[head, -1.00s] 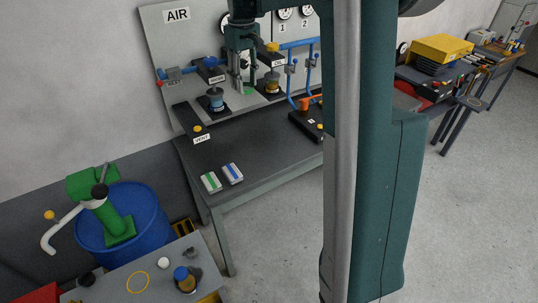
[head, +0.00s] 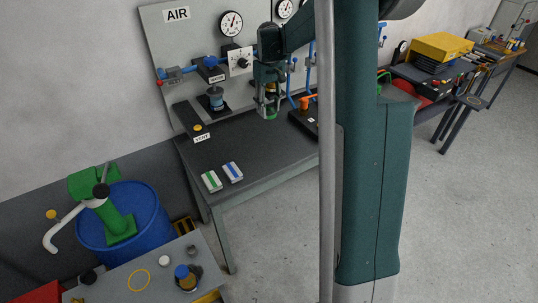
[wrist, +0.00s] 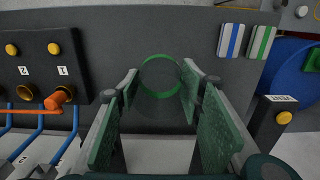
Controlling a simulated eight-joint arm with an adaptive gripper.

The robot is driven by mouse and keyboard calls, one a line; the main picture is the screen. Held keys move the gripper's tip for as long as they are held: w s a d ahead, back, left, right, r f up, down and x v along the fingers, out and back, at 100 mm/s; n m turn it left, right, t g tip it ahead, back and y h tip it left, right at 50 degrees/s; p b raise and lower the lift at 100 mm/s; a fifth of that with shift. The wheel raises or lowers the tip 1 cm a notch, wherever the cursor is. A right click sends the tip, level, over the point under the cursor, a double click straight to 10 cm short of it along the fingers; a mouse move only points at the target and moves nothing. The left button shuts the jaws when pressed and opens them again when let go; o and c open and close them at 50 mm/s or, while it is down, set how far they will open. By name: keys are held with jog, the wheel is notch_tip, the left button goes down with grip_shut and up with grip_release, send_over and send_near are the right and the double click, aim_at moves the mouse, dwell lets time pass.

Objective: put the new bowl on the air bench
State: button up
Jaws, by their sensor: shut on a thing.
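My gripper (head: 268,108) is over the air bench (head: 250,155), a table with a dark top below the panel marked AIR. It is shut on a clear bowl with a green ring (wrist: 160,57), the new bowl. In the wrist view the bowl is between the two green finger pads, and the dark bench top shows through it. In the head view only a bit of green (head: 271,114) shows at the fingertips. Whether the bowl touches the bench top, I cannot tell.
A black block with orange fitting (wrist: 62,97) and brass ports stands beside the gripper. The WATER unit (head: 216,97) and vent block (head: 198,128) are to the left. Blue-striped (head: 232,172) and green-striped packs (head: 211,181) lie near the front edge. The middle of the bench is clear.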

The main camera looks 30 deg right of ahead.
notch_tip(320, 180, down, 12)
jog(key=shift+f, duration=0.2)
jog(key=shift+f, duration=0.15)
jog(key=shift+f, duration=2.95)
jog(key=shift+f, duration=0.1)
jog(key=shift+f+b, duration=0.4)
jog(key=shift+f, duration=1.4)
jog(key=shift+f, duration=0.2)
jog(key=o, duration=1)
jog(key=shift+c, duration=0.2)
jog(key=shift+r, duration=0.2)
